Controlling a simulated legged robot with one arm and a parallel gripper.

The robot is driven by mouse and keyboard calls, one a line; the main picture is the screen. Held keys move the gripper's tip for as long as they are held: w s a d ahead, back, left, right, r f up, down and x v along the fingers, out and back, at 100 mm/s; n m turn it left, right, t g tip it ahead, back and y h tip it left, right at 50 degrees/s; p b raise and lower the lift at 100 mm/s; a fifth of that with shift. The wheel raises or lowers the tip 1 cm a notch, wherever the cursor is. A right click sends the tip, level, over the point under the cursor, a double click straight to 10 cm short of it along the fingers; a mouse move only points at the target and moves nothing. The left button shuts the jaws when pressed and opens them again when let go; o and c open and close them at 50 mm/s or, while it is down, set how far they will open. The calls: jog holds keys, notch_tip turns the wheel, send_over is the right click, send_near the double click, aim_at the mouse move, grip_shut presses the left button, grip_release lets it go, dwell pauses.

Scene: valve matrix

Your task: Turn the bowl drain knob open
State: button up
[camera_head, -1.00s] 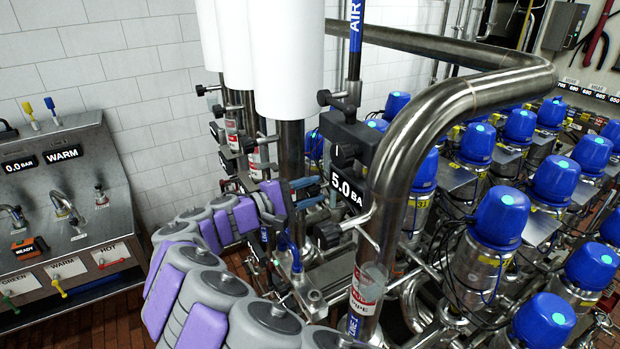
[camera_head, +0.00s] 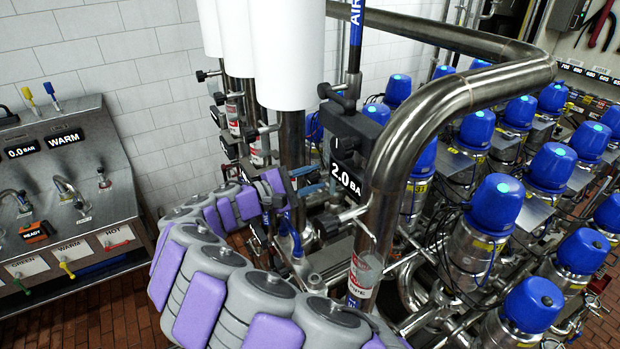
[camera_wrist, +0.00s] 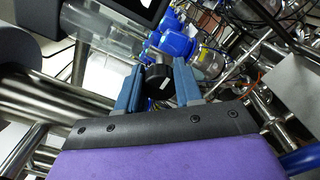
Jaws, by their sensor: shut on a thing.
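A black round knob (camera_wrist: 159,78) with a white mark on its face sits between the two blue fingers of my gripper (camera_wrist: 158,70) in the wrist view. The fingers are shut on it from both sides. No label shows on the knob. In the head view my gripper (camera_head: 306,180) reaches in left of a black gauge box (camera_head: 350,140). The knob in its grip cannot be made out there.
A thick bent steel pipe (camera_head: 400,150) stands right of my gripper, close to my arm. White cylinders (camera_head: 285,55) hang above and behind it. Rows of blue-capped valves (camera_head: 497,210) fill the right side. A steel control panel (camera_head: 65,190) stands at the left.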

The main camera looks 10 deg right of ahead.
jog(key=o, duration=0.7)
jog(key=shift+f, duration=0.2)
jog(key=shift+c, duration=0.2)
jog(key=o, duration=0.4)
jog(key=shift+w+a, duration=0.1)
jog(key=shift+w, duration=0.05)
jog(key=shift+r, duration=0.1)
jog(key=b+v, duration=0.2)
jog(key=v, duration=1.5)
jog(key=shift+a+b, duration=0.25)
jog(key=shift+b, duration=0.05)
